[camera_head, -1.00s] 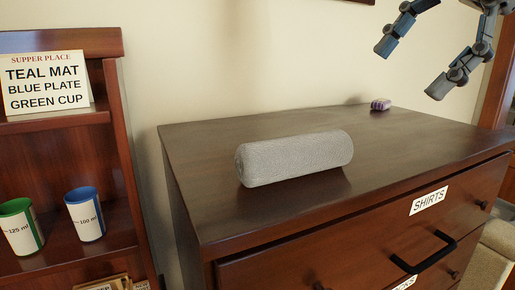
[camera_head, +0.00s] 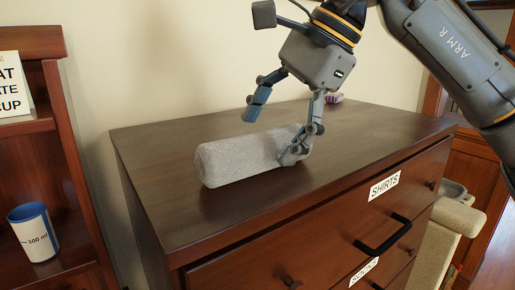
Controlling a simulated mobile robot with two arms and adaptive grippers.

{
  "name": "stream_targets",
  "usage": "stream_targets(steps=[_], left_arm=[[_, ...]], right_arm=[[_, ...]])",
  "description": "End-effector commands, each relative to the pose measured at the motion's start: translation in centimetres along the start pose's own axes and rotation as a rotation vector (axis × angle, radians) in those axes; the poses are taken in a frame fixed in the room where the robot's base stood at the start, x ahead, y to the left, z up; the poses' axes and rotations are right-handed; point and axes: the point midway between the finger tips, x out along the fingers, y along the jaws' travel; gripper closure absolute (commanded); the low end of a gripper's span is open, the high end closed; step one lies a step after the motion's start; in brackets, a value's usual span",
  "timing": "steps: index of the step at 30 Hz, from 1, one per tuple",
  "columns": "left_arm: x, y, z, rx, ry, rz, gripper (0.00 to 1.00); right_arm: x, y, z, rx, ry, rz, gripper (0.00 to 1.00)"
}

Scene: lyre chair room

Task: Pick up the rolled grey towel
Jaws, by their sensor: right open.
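The rolled grey towel (camera_head: 240,160) lies on top of the dark wooden dresser (camera_head: 160,150), its long side running from left to right. My right gripper (camera_head: 272,134) is open and comes down over the towel's right part. One finger is behind or above the towel's far side, and the other is at its near right end, covering part of that end. I cannot tell whether either finger touches the towel. My left gripper does not show.
A small purple item (camera_head: 334,98) sits at the dresser's back, behind my right gripper. The dresser has a black handle (camera_head: 382,236) and a SHIRTS label (camera_head: 384,186). A shelf at left holds a blue-rimmed cup (camera_head: 36,232) and a sign (camera_head: 12,88).

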Motion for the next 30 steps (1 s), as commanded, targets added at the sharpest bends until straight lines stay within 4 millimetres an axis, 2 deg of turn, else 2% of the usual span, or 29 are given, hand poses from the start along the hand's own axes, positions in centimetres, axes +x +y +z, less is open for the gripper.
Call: stream_targets(steps=[3, 6, 13, 22, 23, 30], left_arm=[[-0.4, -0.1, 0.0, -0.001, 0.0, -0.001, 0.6], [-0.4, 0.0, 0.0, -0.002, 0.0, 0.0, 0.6], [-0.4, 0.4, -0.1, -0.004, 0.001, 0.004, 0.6], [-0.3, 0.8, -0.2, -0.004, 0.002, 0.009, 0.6], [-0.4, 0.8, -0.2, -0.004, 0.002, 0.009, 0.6], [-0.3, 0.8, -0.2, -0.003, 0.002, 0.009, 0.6]], right_arm=[[1.5, 0.0, 0.0, 0.001, 0.0, 0.001, 0.21], [2.2, 0.0, 0.0, 0.001, -0.001, 0.0, 0.21], [2.3, 0.0, 0.0, 0.001, 0.0, -0.001, 0.21], [2.3, 0.0, 0.0, 0.001, 0.0, 0.0, 0.82], [2.3, 0.0, 0.0, 0.001, 0.0, -0.001, 0.86], [2.2, 0.0, 0.0, 0.0, 0.0, 0.0, 0.86]])
